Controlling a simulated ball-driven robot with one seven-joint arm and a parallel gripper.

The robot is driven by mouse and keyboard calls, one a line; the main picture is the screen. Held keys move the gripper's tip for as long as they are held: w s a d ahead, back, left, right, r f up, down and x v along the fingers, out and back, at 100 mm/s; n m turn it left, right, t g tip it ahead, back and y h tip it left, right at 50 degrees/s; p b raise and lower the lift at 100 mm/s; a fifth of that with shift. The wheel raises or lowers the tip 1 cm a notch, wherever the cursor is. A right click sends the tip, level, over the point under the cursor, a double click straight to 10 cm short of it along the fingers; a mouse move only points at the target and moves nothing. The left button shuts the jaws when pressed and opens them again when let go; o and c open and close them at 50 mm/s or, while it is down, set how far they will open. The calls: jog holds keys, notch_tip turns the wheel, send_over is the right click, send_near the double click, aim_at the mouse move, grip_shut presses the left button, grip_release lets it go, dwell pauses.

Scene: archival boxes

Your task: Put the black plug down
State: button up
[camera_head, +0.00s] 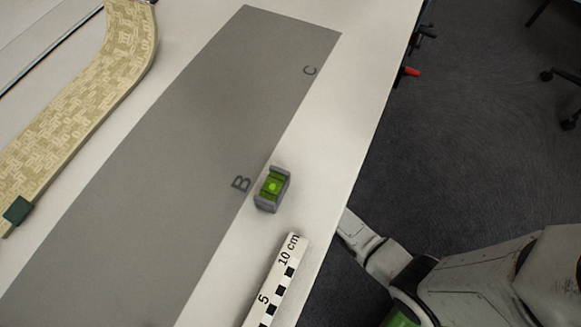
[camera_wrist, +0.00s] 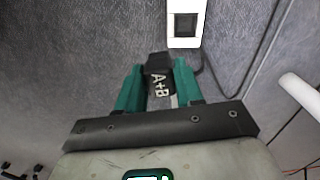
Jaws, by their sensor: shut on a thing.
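The black plug (camera_wrist: 156,65) shows in the wrist view between the fingertips of my gripper (camera_wrist: 158,84). A tag or face marked "A+B" in white is on it. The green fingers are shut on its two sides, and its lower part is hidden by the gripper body. Behind it is a grey carpet-like surface, and I cannot tell its height. In the head view I see neither the plug nor the fingers; my arm is at the lower right, beside the table edge.
The white table (camera_head: 330,120) bears a long grey strip (camera_head: 190,140) lettered B and C. A green and grey block (camera_head: 272,188) and a scale bar (camera_head: 275,280) lie beside it. A tan patterned piece (camera_head: 75,100) is at left. A white box (camera_wrist: 186,23) shows in the wrist view.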

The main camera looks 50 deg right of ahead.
jog(key=s+d+m, duration=0.2)
jog(key=s, duration=0.2)
jog(key=w+a+f+b, duration=0.2)
jog(key=a+f, duration=0.1)
jog(key=a, duration=0.1)
jog(key=w+a+f+b, duration=0.1)
jog(key=a+f+b, duration=0.2)
jog(key=a, duration=0.1)
jog(key=w+a+f+b, duration=0.2)
jog(key=a+f, duration=0.2)
jog(key=shift+w, duration=0.3)
jog(key=shift+w+a+f+b, duration=0.1)
jog(key=shift+a+f+b, duration=0.15)
jog(key=shift+f+b, duration=0.65)
jog(key=shift+w+a+f+b, duration=0.15)
jog(key=shift+f+b, duration=0.4)
jog(key=shift+f, duration=0.55)
jog(key=shift+f, duration=0.15)
jog(key=o, duration=1)
jog(key=shift+s, duration=0.1)
jog(key=shift+o, duration=0.2)
